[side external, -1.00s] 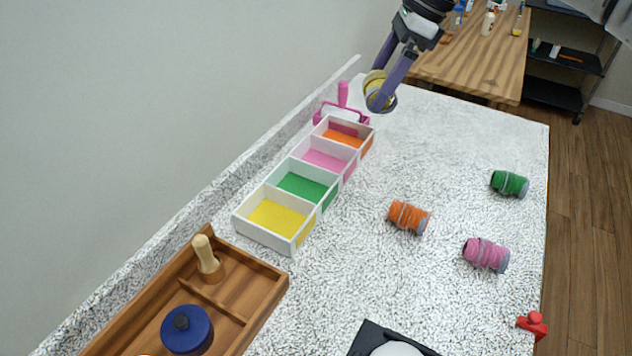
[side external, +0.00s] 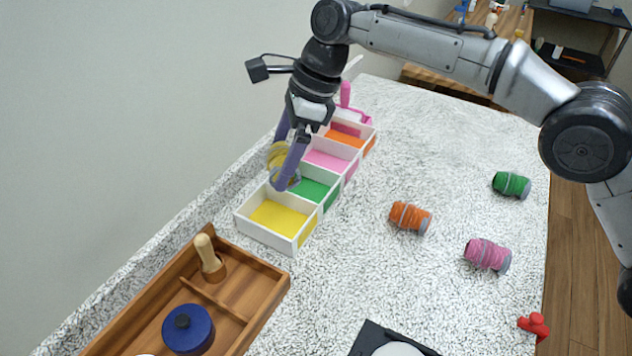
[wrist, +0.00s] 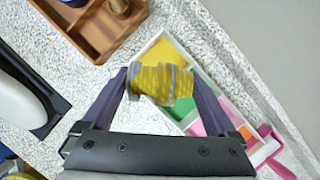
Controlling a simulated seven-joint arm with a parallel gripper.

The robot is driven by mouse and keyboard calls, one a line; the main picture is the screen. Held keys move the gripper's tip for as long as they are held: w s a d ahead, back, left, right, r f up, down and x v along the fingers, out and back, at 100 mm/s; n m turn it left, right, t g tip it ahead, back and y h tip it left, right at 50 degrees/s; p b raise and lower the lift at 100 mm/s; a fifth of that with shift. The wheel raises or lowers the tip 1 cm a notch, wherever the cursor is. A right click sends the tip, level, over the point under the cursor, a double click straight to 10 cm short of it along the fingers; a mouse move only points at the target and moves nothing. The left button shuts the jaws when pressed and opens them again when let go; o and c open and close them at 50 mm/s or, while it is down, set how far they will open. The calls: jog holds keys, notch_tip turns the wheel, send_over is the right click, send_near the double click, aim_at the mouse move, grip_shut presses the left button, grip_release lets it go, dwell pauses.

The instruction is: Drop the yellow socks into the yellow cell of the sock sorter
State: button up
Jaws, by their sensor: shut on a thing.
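My gripper (side external: 286,163) is shut on the rolled yellow socks (side external: 279,158), which have grey bands. In the side view it holds them above the sock sorter, near the green cell and the yellow cell. The wrist view shows the yellow socks (wrist: 162,84) between both fingers. The white sock sorter (side external: 262,235) has a row of cells with coloured floors. The yellow cell (side external: 277,217) is at the near end, then green, pink and orange. In the wrist view the yellow cell (wrist: 165,54) shows just beyond the socks, which partly hide the sorter.
Orange (side external: 410,217), pink (side external: 487,254) and green (side external: 511,184) rolled socks lie on the counter to the right. A wooden tray (side external: 262,287) with a blue-lidded jar (side external: 188,329) stands near the sorter's yellow end. A pink-handled item (side external: 346,97) is behind the orange end.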

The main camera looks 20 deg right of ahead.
jog(key=shift+f, duration=2.1)
jog(key=o, duration=1)
jog(key=v, duration=1.4)
